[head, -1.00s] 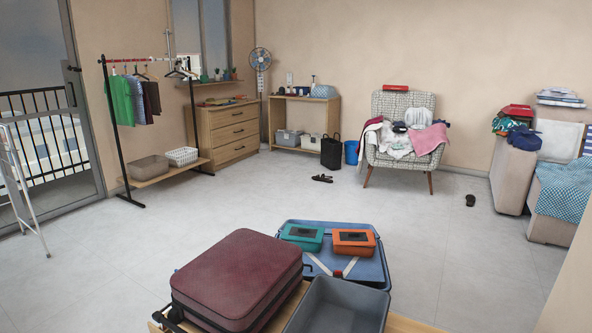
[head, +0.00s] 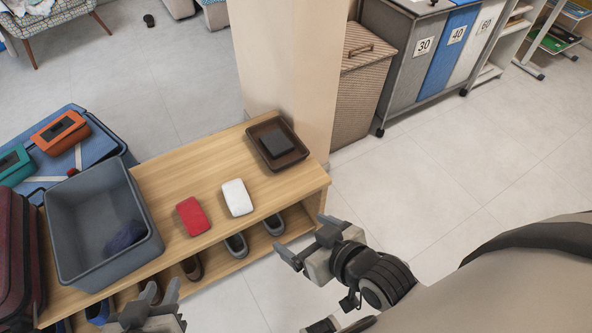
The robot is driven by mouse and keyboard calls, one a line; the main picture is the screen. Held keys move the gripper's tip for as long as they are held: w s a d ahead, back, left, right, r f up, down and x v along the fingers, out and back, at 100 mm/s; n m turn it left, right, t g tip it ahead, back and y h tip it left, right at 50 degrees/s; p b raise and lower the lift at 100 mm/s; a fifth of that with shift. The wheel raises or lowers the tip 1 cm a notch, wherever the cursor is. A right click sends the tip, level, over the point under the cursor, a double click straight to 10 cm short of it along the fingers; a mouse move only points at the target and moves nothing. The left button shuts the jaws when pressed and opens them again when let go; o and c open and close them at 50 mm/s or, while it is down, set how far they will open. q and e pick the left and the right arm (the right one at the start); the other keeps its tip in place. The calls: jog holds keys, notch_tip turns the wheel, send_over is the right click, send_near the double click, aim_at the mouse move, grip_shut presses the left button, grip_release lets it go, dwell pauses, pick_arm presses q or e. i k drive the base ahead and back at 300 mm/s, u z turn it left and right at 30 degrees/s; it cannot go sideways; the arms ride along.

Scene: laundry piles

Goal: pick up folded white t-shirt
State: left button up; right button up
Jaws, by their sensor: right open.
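A small white bundle (head: 237,197) with rounded corners lies on the wooden bench; it looks like the folded white t-shirt, though its fabric is hard to make out. A similar red bundle (head: 192,216) lies just left of it. My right gripper (head: 298,240) is open and empty, to the lower right of the white bundle, off the bench's front edge. My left gripper (head: 158,294) is at the bottom, in front of the bench, its fingers apart with nothing visible between them.
The wooden bench (head: 170,178) holds a grey bin (head: 143,215) with a dark cloth inside and a brown tray (head: 299,154) with a dark item. Shoes stand on its lower shelf. A pillar (head: 285,60) rises behind. The floor to the right is clear.

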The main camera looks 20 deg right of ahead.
aim_at(239, 202)
jog(key=z, duration=0.15)
jog(key=k, duration=0.5)
jog(key=z, duration=1)
jog(key=i, duration=0.75)
jog(key=u, duration=2.4)
